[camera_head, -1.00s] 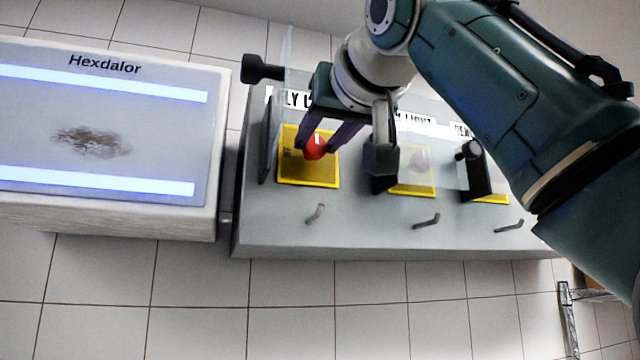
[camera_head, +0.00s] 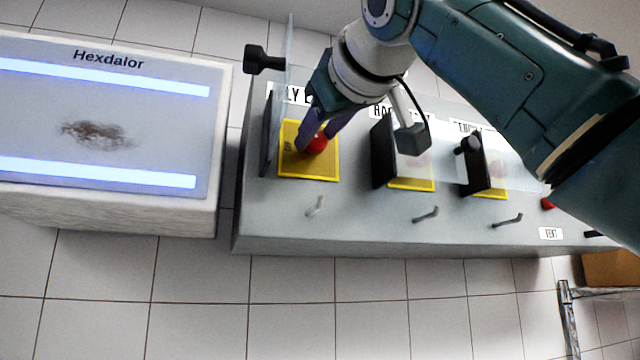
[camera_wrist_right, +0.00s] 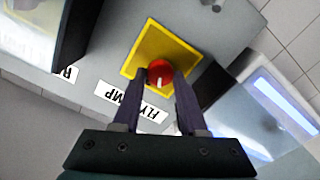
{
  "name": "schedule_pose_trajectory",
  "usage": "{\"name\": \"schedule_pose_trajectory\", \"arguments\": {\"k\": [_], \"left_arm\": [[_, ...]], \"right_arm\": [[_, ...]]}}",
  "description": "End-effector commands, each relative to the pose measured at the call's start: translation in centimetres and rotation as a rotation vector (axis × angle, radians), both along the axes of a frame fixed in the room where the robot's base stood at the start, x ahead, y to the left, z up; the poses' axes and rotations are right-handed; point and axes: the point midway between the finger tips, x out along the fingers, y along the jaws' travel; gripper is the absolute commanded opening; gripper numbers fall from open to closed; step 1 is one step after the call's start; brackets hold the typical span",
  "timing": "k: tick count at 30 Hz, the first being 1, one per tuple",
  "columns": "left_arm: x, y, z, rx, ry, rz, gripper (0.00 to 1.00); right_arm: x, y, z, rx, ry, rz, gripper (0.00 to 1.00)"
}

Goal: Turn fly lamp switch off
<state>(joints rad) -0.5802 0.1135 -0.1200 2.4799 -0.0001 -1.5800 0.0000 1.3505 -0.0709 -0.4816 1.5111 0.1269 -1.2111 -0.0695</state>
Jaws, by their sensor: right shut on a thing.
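The fly lamp switch is a red round knob (camera_head: 317,144) with a white mark, on a yellow plate (camera_head: 308,175) at the left end of the grey panel. It also shows in the right wrist view as a red knob (camera_wrist_right: 160,70), near an upside-down "FLY LAMP" label (camera_wrist_right: 133,101). My right gripper (camera_head: 318,138) is shut on the knob, one finger on each side of it. The fingers hide part of the knob in the head view. The Hexdalor fly lamp (camera_head: 105,62) has two glowing blue-white tubes (camera_head: 100,177). My left gripper is not in view.
The grey panel (camera_head: 275,225) carries more switches on yellow plates (camera_head: 410,185) to the right, behind clear covers with black sides (camera_head: 383,155). A raised clear cover (camera_head: 290,60) stands beside the fly lamp switch. Small grey levers (camera_head: 425,215) lie along the front.

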Motion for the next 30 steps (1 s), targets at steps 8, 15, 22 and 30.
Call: {"name": "schedule_pose_trajectory", "arguments": {"k": [8, 15, 22, 30], "left_arm": [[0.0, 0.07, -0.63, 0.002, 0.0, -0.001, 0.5], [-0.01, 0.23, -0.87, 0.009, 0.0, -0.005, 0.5], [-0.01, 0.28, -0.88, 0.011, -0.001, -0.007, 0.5], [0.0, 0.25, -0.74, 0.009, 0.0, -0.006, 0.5]], "right_arm": [[0.03, 0.0, -0.04, -0.252, -0.084, -0.002, 0.0], [0.03, 0.05, -0.06, -0.47, -0.155, -0.002, 0.0], [0.02, 0.07, -0.07, -0.674, -0.222, -0.003, 0.0], [-0.02, 0.15, -0.15, -0.876, -0.286, -0.001, 0.0]]}}
